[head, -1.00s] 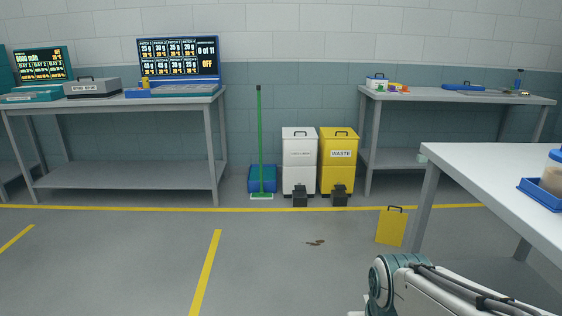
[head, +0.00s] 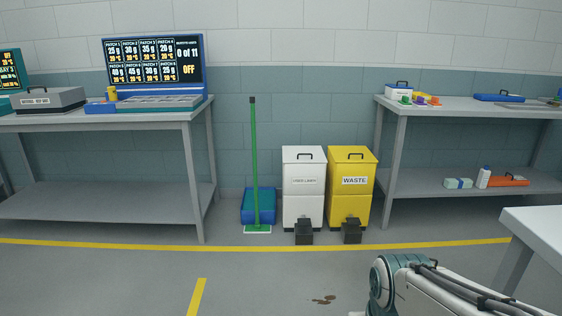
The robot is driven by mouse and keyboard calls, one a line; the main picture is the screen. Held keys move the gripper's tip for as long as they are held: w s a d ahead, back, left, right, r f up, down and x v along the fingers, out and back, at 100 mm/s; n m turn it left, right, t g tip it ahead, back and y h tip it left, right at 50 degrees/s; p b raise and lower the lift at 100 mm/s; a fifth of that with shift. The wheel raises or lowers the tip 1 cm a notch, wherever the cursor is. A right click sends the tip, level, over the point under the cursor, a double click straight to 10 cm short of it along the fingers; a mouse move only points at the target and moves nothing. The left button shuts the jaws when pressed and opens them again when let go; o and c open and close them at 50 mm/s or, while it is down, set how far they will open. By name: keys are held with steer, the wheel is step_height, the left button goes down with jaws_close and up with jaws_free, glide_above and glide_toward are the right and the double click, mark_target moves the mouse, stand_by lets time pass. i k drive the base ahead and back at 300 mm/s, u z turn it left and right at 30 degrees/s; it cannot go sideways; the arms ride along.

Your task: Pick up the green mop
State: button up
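The green mop (head: 255,165) stands upright near the back wall in the head view. It has a long green handle with a dark top end and a flat green and white head (head: 257,229) on the floor. A blue bin or bucket (head: 246,207) stands directly behind its lower part. My arm shows at the lower right, but my gripper is outside the picture, so its state is hidden. The mop is well ahead of me, apart from my arm.
A white bin (head: 303,180) and a yellow waste bin (head: 351,182) with pedals stand right of the mop. Grey tables flank them: left (head: 130,117), right (head: 425,107). A white table corner (head: 540,225) is at right. A brown spill (head: 323,300) lies on the open floor.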

mark_target(258, 228)
steer(key=i, duration=2.2)
steer(key=u, duration=0.65)
steer(key=i, duration=1.6)
steer(key=z, duration=0.5)
